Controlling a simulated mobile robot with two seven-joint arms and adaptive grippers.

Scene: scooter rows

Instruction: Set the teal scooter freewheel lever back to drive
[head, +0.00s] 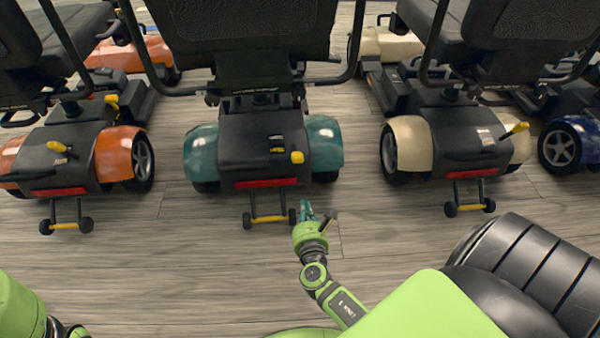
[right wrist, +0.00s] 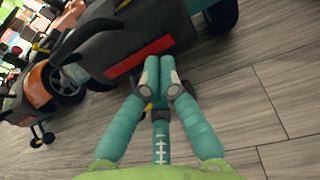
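The teal scooter (head: 262,140) stands in the middle of the head view, rear towards me, with teal fenders and a black rear cover. Its yellow freewheel lever (head: 297,157) shows as a short block at the cover's right rear edge. I cannot tell its setting. My right gripper (head: 318,210) is low behind the scooter's right rear, apart from the lever. In the right wrist view its teal fingers (right wrist: 161,75) meet at the tips with nothing visible between them. The scooter's rear (right wrist: 138,57) lies beyond; the lever cannot be made out there. My left gripper is out of view.
An orange scooter (head: 75,150) stands to the left and a cream scooter (head: 410,145) to the right, each with a yellow lever. A blue scooter (head: 575,145) is at the far right. Small anti-tip wheels (head: 268,218) stick out behind the teal scooter. The wooden floor (head: 160,250) is clear.

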